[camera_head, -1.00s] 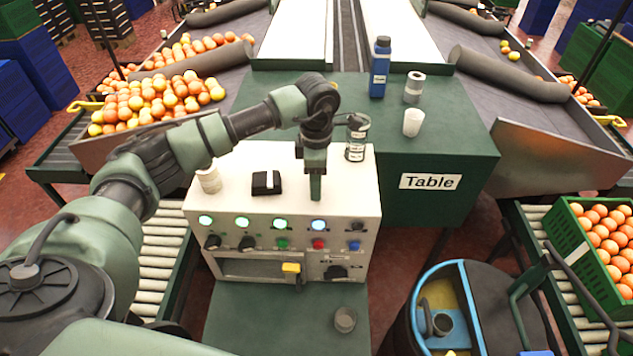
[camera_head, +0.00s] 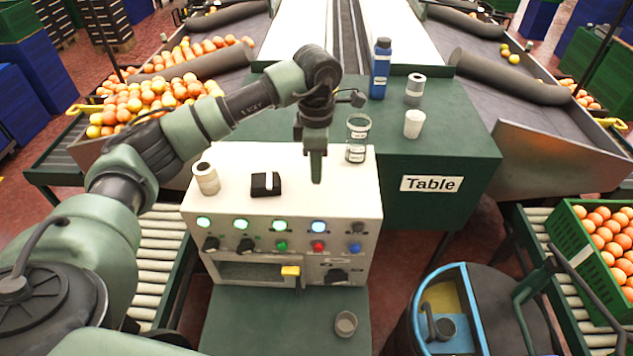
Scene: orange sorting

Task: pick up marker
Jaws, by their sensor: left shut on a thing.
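My left gripper (camera_head: 316,170) is shut, fingers pointing down, above the right part of the white control box's top (camera_head: 225,158). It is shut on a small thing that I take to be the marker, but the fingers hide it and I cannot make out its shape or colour. No other marker is visible on the box or the table. My right gripper is not in view.
A black block with a white stripe (camera_head: 266,184) and a white roll (camera_head: 205,178) are on the box. A clear glass (camera_head: 357,140) stands close right of my gripper.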

